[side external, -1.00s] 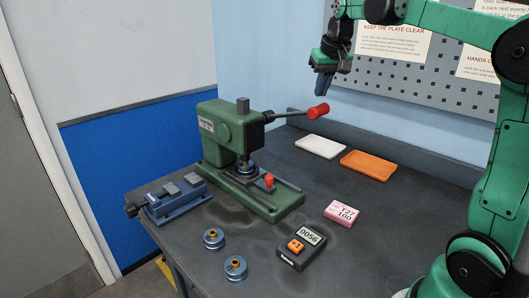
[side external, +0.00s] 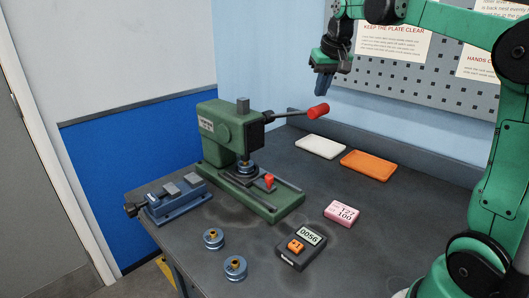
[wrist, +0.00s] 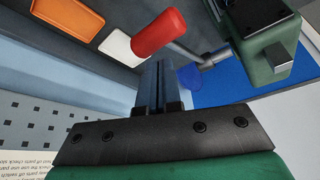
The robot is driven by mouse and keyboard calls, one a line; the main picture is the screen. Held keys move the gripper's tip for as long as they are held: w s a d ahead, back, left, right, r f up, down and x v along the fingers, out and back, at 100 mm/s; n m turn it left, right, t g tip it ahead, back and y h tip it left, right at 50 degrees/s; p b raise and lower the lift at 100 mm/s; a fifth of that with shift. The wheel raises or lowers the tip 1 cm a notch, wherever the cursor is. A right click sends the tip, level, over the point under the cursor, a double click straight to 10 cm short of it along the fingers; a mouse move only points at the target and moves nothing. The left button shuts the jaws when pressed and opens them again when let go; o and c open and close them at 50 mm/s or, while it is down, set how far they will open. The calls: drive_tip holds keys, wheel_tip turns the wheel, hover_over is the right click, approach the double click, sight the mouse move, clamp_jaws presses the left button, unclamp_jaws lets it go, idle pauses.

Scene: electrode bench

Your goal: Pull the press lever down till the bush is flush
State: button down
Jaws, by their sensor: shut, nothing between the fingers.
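The green arbor press (side external: 222,130) stands on the bench in the side view. Its lever (side external: 290,114) reaches out to the right, nearly level and slightly raised, ending in a red knob (side external: 319,111). The ram sits over a blue bush part (side external: 245,168) on the press plate; how deep the bush sits is too small to tell. My gripper (side external: 323,88) is shut and empty, above the red knob and apart from it in the side view. In the wrist view, the shut fingers (wrist: 152,88) point toward the red knob (wrist: 158,33), and the press head (wrist: 265,40) is at upper right.
Two loose blue parts (side external: 213,239) and (side external: 235,268) lie at the bench front. A blue vise (side external: 175,195) is left, a counter box (side external: 301,246) and pink block (side external: 341,213) right. White (side external: 320,147) and orange (side external: 368,165) trays lie behind. A pegboard wall (side external: 450,85) stands behind my gripper.

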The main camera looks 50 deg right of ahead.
sight(323, 109)
drive_tip(key=shift+f, duration=0.25)
idle(0.3)
drive_tip(key=shift+f, duration=1.2)
drive_tip(key=shift+s+f+g+y, duration=0.2)
drive_tip(key=shift+f+g, duration=0.15)
drive_tip(key=shift+f, duration=0.35)
drive_tip(key=shift+s+f+g+y, duration=0.1)
drive_tip(key=shift+f+g+y, duration=0.2)
drive_tip(key=shift+f, duration=0.4)
drive_tip(key=shift+f+g, duration=0.65)
drive_tip(key=shift+f, duration=0.85)
